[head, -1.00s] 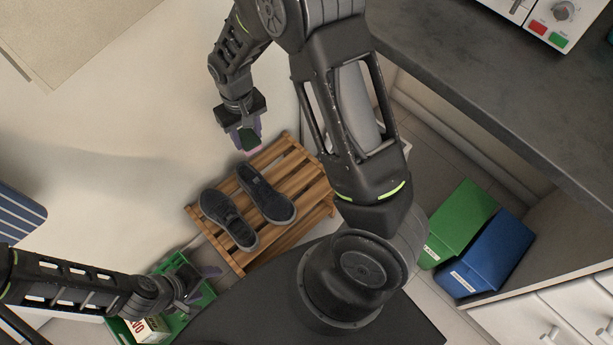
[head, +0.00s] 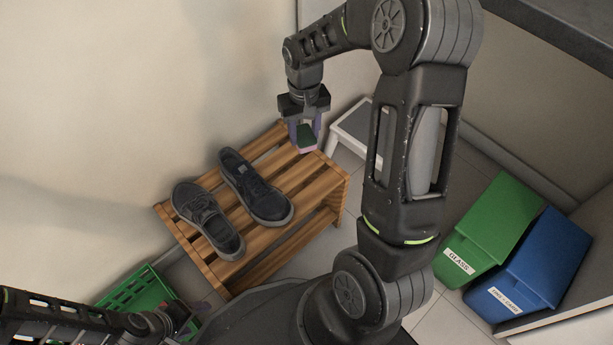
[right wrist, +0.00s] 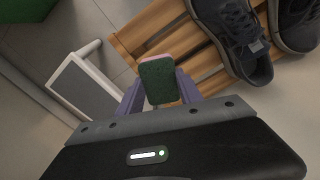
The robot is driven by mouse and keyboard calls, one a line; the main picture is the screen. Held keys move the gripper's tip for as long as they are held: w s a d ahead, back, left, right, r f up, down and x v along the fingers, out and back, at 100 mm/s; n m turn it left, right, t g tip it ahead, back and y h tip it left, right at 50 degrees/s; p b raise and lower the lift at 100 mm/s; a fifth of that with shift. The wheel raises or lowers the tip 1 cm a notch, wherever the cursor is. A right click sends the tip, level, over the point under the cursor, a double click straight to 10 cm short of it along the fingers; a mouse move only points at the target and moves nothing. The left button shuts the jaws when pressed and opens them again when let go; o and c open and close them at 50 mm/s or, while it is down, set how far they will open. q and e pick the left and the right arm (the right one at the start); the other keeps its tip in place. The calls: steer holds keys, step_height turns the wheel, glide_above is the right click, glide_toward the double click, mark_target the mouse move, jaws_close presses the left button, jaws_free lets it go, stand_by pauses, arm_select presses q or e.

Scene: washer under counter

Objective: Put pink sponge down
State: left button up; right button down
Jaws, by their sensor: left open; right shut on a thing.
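The pink sponge (head: 307,148) has a dark green top and a pink lower layer. My right gripper (head: 305,132) is shut on it, pointing down at the far right end of the wooden slatted rack (head: 318,185). In the right wrist view the sponge (right wrist: 157,82) sits between the purple fingers, green face to the camera, over the end of the slats (right wrist: 150,35). I cannot tell whether it touches the slats. My left gripper (head: 190,322) is open and empty at the lower left, partly cut off by the frame edge.
Two dark shoes (head: 255,187) (head: 207,219) lie on the rack, left of the sponge. A white-framed step stool (head: 352,127) stands behind the rack. A green crate (head: 140,292) is at lower left. Green (head: 490,228) and blue (head: 535,265) bins stand right.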

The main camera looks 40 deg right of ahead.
steer(key=shift+s+d+f, duration=0.1)
steer(key=shift+d+f, duration=0.15)
steer(key=shift+f, duration=0.15)
arm_select(q)
steer(key=shift+f, duration=0.4)
arm_select(e)
steer(key=shift+r, duration=0.1)
arm_select(q)
steer(key=shift+w+f+b, duration=0.25)
steer(key=shift+f+b, duration=0.9)
arm_select(e)
glide_above(307, 166)
steer(key=shift+f, duration=2.5)
arm_select(q)
steer(key=shift+w+f+b, duration=0.2)
steer(key=shift+f+b, duration=0.9)
steer(key=shift+f, duration=0.1)
arm_select(e)
steer(key=shift+f, duration=2.5)
steer(key=shift+f, duration=0.1)
steer(key=c, duration=0.8)
jaws_free()
